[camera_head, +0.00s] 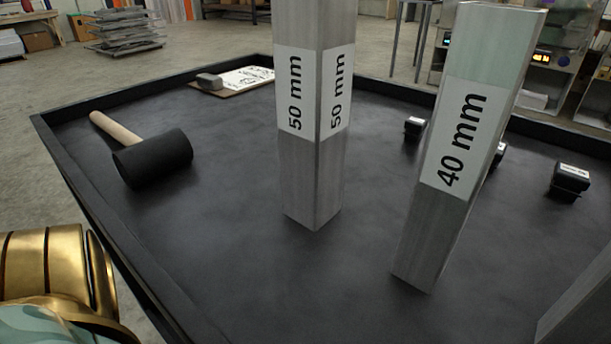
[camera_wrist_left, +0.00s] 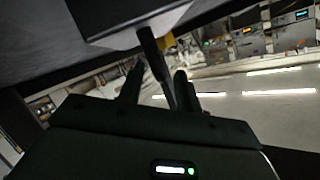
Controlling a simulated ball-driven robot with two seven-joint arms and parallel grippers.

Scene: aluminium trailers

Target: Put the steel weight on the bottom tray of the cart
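In the left wrist view the two dark fingers of my left gripper (camera_wrist_left: 159,70) stand apart. A dark bar (camera_wrist_left: 150,52) shows between them, with some light background beside it. It runs up to a dark block-like shape with a pale grey lower face (camera_wrist_left: 150,30); I cannot tell whether this is the steel weight. No clear grip on the bar shows. In the head view the cart's black top tray (camera_head: 230,200) fills the middle. The bottom tray cannot be made out for sure. My right gripper is not in view.
The top tray holds a black mallet (camera_head: 153,158), a board with paper (camera_head: 248,77) and a small grey object (camera_head: 209,81). Posts marked 50 mm (camera_head: 312,180) and 40 mm (camera_head: 430,225) stand there, with several small black blocks (camera_head: 569,181). A raised rim surrounds it.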

